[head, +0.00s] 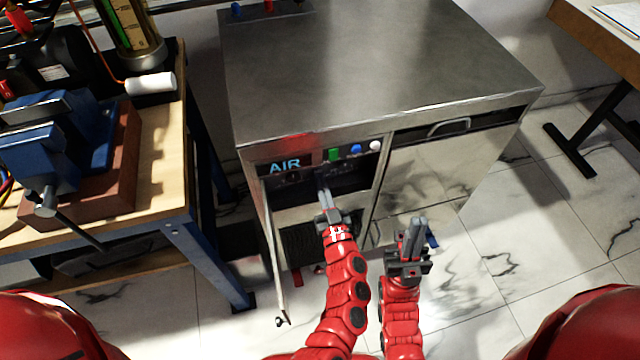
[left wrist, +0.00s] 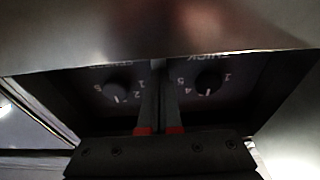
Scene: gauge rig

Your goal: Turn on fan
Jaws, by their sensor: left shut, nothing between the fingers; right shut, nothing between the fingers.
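No fan is recognisable in either view. A metal cabinet (head: 350,70) has a recessed dark control panel under a lit AIR sign (head: 285,165). Green (head: 334,155), blue (head: 356,149) and white (head: 375,146) buttons sit right of the sign. My left gripper (head: 322,190) is shut and empty, its fingers reaching into the recess. In the left wrist view its fingers (left wrist: 159,95) lie between a left dial (left wrist: 118,89) and a right dial (left wrist: 209,83), both with numbers; contact cannot be told. My right gripper (head: 416,230) is shut and empty, in front of the cabinet.
A narrow metal door (head: 272,245) stands open left of the recess. A workbench (head: 165,150) with a blue vise (head: 50,150) stands at the left. A closed drawer front with a handle (head: 450,127) is at the right.

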